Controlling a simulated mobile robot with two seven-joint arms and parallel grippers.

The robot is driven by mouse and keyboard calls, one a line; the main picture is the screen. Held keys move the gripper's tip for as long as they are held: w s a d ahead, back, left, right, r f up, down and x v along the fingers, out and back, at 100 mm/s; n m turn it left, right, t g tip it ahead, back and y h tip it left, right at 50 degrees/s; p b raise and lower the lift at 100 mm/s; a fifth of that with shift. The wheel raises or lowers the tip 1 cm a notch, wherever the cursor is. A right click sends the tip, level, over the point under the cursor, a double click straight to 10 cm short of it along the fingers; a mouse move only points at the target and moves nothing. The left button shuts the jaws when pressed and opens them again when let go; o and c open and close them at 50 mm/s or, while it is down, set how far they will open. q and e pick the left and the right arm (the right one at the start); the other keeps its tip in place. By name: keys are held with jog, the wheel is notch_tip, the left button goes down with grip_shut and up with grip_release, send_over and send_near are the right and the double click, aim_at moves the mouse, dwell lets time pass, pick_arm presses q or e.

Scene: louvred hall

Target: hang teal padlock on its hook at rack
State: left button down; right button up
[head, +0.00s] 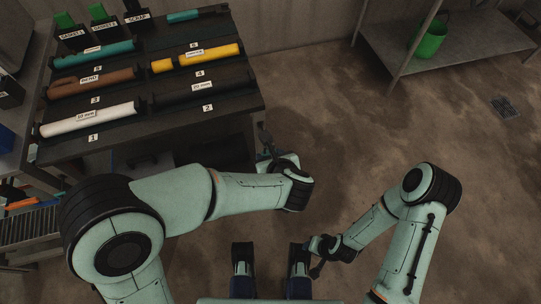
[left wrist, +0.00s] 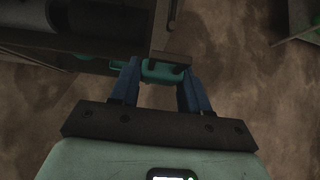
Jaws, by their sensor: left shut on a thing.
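In the left wrist view the teal padlock (left wrist: 160,74) sits between the two blue fingers of my left gripper (left wrist: 160,84), which is shut on it. A brownish bar end (left wrist: 171,58) lies right at the padlock's upper edge; I cannot tell whether they touch. In the head view my left gripper (head: 266,146) is beside the right front corner of the dark rack-like table (head: 215,125); the padlock is too small to make out there. No hook can be clearly told apart. My right gripper (head: 317,268) is low in the middle, its fingers unclear.
The table holds white (head: 90,118), brown (head: 95,82), teal (head: 95,54) and yellow (head: 197,57) rolls in numbered places. Black bins (head: 72,38) stand behind. A shelf (head: 395,47) with a green bucket (head: 429,42) stands at upper right. The floor between is clear.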

pick_arm(q)
jog(key=shift+w+a, duration=0.3)
jog(key=shift+w, duration=0.6)
jog(key=shift+w+a, duration=0.25)
jog(key=shift+w, duration=0.6)
jog(key=shift+w+a, duration=0.3)
jog(key=shift+w, duration=0.6)
jog(key=shift+p, duration=0.3)
jog(key=shift+f, duration=0.1)
jog(key=shift+f+b, duration=0.6)
jog(key=shift+c, duration=2.3)
grip_release()
jog(key=s+d+r+p, duration=0.1)
jog(key=s+d+r, duration=0.1)
jog(key=s, duration=0.4)
jog(key=shift+s+r+p, duration=0.15)
jog(key=shift+r+p, duration=0.15)
jog(key=shift+r, duration=0.05)
